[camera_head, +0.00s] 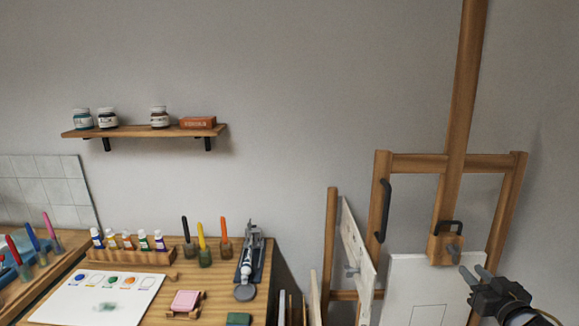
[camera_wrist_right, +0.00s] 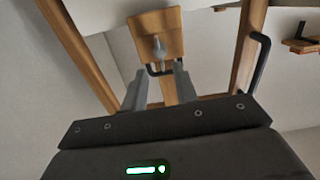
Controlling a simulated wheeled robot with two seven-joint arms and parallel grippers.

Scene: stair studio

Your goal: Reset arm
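My right gripper (camera_head: 474,275) is at the lower right of the head view, in front of the wooden easel (camera_head: 465,90) and beside the white canvas (camera_head: 405,285) on it. Its two fingers are apart with nothing between them. The right wrist view also shows the spread fingers of this gripper (camera_wrist_right: 158,85), with the easel's wooden clamp block (camera_wrist_right: 155,35), its knob and its black handle beyond them. I cannot tell whether a finger touches anything. My left gripper does not show in either view.
A wooden table (camera_head: 205,305) at the lower left holds a paint sheet (camera_head: 60,310), a rack of paint tubes (camera_head: 130,256), brushes and a pink block (camera_head: 185,300). A wall shelf (camera_head: 140,132) carries jars and an orange box. Canvases (camera_head: 352,235) lean left of the easel.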

